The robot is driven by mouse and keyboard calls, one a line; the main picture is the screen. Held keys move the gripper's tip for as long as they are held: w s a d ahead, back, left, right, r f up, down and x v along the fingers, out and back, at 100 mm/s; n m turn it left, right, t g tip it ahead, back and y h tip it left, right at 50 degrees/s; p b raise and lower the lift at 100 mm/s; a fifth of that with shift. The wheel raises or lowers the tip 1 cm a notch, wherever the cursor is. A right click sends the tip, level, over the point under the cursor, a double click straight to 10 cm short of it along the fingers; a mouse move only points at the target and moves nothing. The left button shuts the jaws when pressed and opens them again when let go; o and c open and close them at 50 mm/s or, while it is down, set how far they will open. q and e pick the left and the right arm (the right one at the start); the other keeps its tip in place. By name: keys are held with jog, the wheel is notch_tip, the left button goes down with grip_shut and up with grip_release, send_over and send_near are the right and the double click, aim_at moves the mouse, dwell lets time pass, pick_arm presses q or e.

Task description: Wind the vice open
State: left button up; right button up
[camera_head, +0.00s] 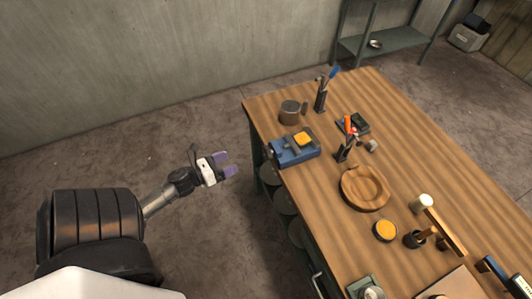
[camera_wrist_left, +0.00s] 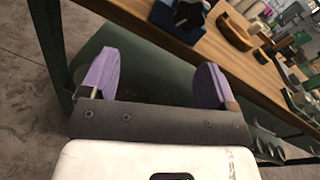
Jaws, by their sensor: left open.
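A blue vice (camera_head: 294,150) stands at the near left edge of the wooden table, with a yellow-orange piece (camera_head: 303,139) at its top. Its handle cannot be made out clearly. In the left wrist view the vice (camera_wrist_left: 181,16) shows in part at the top, cut off by the frame. My left gripper (camera_head: 229,165) is open and empty, with purple fingertips, to the left of the table and apart from the vice. In the left wrist view the open fingers (camera_wrist_left: 157,80) have nothing between them. My right gripper is not in view.
The wooden table (camera_head: 405,140) carries a round wooden bowl (camera_head: 365,189), a dark metal pot (camera_head: 291,112), tool holders with handles, and a yellow-topped tin (camera_head: 385,230). The floor left of the table is clear. A metal shelf (camera_head: 384,40) stands at the back wall.

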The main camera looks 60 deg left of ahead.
aim_at(265, 153)
pick_arm(q)
jog(key=w+d+m+h, duration=0.1)
jog(key=w+m, duration=0.1)
jog(key=w, duration=0.2)
jog(key=w+d+m+p, duration=0.1)
jog(key=w+m, duration=0.1)
jog(key=w, duration=0.3)
jog(key=w+d+r+m+h, duration=0.1)
jog(key=w+m, duration=0.1)
jog(key=w, duration=0.2)
jog(key=shift+w+d+r+t+h, duration=0.1)
jog(key=shift+w+d+t+h, duration=0.2)
jog(key=shift+w+t, duration=0.1)
jog(key=c, duration=0.9)
